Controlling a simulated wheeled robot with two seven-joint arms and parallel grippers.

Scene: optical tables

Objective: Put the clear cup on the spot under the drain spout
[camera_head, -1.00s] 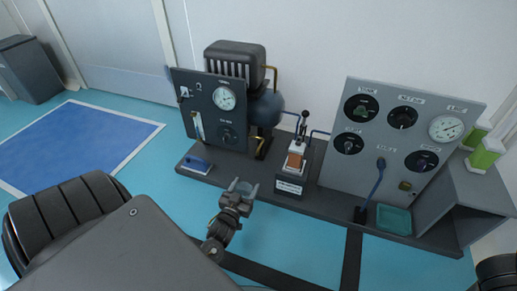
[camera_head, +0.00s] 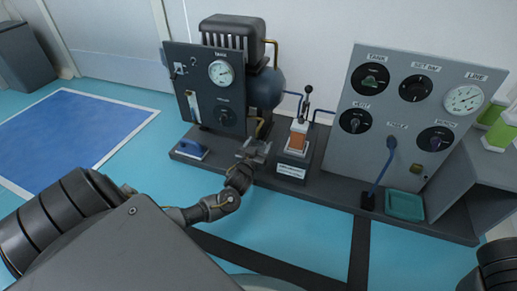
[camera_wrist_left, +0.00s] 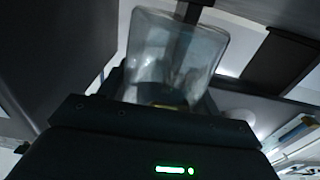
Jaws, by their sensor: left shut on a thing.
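My left gripper (camera_head: 254,148) is at the front edge of the dark bench, in front of the black panel and the blue tank. It is shut on the clear cup (camera_wrist_left: 175,55), which fills the upper middle of the left wrist view and looks tilted there. In the head view the cup is hard to make out between the fingers. A brass-coloured pipe (camera_head: 261,128) comes down below the blue tank (camera_head: 266,88), just behind the gripper; I cannot tell whether it is the drain spout. The spot under it is hidden behind the gripper. My right gripper is not in view.
The bench (camera_head: 335,205) also bears a black panel (camera_head: 200,90) with a gauge, a blue-handled tool (camera_head: 192,148), a small lever unit (camera_head: 298,138), a grey knob panel (camera_head: 400,130) and a teal tray (camera_head: 405,206). Green-labelled containers (camera_head: 500,130) stand at right. The floor in front is clear.

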